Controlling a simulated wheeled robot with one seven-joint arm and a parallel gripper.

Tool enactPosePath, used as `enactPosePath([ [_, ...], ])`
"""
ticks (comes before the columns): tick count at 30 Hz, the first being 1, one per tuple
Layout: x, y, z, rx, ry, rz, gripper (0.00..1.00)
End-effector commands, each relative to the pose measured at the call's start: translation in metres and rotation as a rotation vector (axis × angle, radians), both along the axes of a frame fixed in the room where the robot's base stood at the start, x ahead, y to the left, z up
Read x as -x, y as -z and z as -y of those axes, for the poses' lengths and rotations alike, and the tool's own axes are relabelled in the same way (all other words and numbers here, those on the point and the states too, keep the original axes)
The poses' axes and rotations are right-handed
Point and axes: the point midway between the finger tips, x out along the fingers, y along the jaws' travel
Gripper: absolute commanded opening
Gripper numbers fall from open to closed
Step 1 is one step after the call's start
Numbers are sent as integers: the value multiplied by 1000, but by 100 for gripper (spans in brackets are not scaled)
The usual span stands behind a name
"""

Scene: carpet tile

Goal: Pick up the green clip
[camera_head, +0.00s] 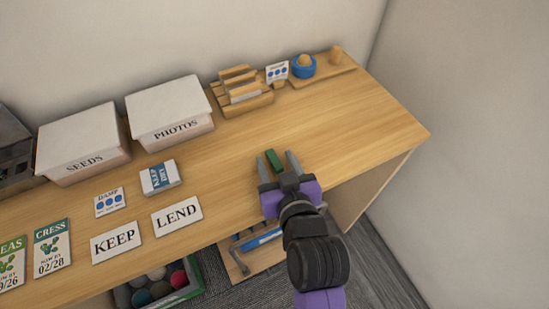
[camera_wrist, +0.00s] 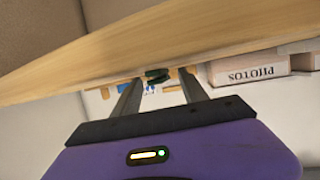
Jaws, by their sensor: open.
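The green clip (camera_head: 274,161) is a small dark green block near the front right part of the wooden tabletop. My gripper (camera_head: 275,156) is open, reaching in over the table's front edge. In the head view its two grey fingers lie on either side of the clip. In the wrist view the clip (camera_wrist: 157,75) shows between the fingertips, with a gap to each finger. I cannot tell how far beyond the tips it sits. Nothing is held.
A wooden rack (camera_head: 241,92), a blue ring holder (camera_head: 302,66) and the PHOTOS box (camera_head: 170,108) stand at the back. KEEP (camera_head: 116,243) and LEND (camera_head: 177,215) cards lie left of my gripper. The tabletop right of the clip is clear. A wall rises at right.

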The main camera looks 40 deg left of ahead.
Motion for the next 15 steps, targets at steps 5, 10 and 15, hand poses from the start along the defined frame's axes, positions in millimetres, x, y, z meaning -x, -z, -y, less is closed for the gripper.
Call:
enactPosePath([
  [5, 0, 0, 0, 0, 0, 0, 37],
  [10, 0, 0, 0, 0, 0, 0, 4],
  [15, 0, 0, 0, 0, 0, 0, 0],
])
